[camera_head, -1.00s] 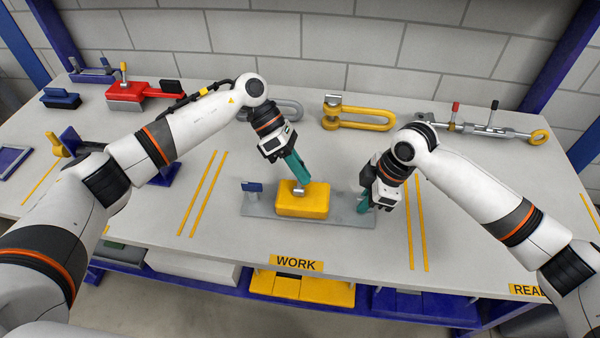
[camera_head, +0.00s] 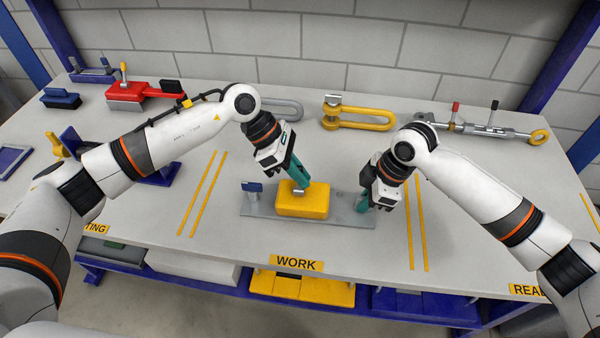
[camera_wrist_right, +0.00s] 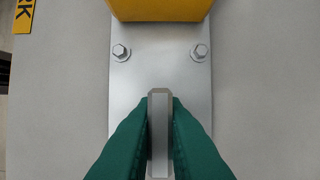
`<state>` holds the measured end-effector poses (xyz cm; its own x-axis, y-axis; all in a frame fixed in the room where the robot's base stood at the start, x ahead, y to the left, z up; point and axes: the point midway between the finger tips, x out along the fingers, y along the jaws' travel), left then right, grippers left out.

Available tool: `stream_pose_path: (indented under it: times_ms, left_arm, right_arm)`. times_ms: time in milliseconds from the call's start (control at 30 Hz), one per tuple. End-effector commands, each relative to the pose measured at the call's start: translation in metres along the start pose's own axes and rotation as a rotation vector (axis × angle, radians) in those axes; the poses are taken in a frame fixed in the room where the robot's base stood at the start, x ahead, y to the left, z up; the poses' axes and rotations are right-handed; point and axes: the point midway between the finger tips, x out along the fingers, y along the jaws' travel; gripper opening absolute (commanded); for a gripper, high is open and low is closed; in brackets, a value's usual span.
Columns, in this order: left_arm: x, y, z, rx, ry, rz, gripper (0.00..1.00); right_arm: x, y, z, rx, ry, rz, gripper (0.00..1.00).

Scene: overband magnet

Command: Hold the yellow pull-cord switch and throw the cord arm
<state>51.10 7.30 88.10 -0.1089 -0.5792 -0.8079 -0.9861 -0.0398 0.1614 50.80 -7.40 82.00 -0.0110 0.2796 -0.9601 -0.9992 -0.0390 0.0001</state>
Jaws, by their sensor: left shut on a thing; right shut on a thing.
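The yellow pull-cord switch (camera_head: 302,204) is a box on a flat grey plate (camera_head: 262,209) in the middle of the bench. My left gripper (camera_head: 299,179) comes down over the top of the box, shut on the small grey cord arm (camera_head: 298,190); its fingers hide most of that arm. My right gripper (camera_head: 363,203) is at the right end of the plate. In the right wrist view its green fingers (camera_wrist_right: 160,125) are shut on an upright grey tab (camera_wrist_right: 160,135) on the plate. The yellow body (camera_wrist_right: 160,8) shows at the top there.
A small blue piece (camera_head: 252,187) stands at the plate's left end. Behind are a yellow shackle (camera_head: 360,120), a grey turnbuckle (camera_head: 490,130) and a red device (camera_head: 128,92). Yellow lines flank the plate. The bench in front, around the WORK label (camera_head: 297,263), is clear.

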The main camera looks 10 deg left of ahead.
Motion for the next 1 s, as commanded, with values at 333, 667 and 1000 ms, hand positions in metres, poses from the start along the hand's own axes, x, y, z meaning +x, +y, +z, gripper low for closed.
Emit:
stream_pose_path:
  times_ms: [333, 667, 1000]
  left_arm:
    - [-0.0007, 0.0004, 0.0006, 0.011, -0.001, -0.019, 0.00]
    - [0.0002, 0.0075, 0.0016, 0.086, -0.002, -0.124, 0.00]
    - [0.0002, 0.0084, 0.0010, 0.102, -0.001, -0.147, 0.00]
  right_arm:
    - [0.0000, 0.0002, -0.0007, 0.000, 0.002, 0.001, 0.00]
    - [0.0001, 0.0002, -0.0008, 0.000, 0.002, 0.001, 0.00]
    - [0.0000, 0.0001, -0.0008, 0.000, 0.002, 0.001, 0.00]
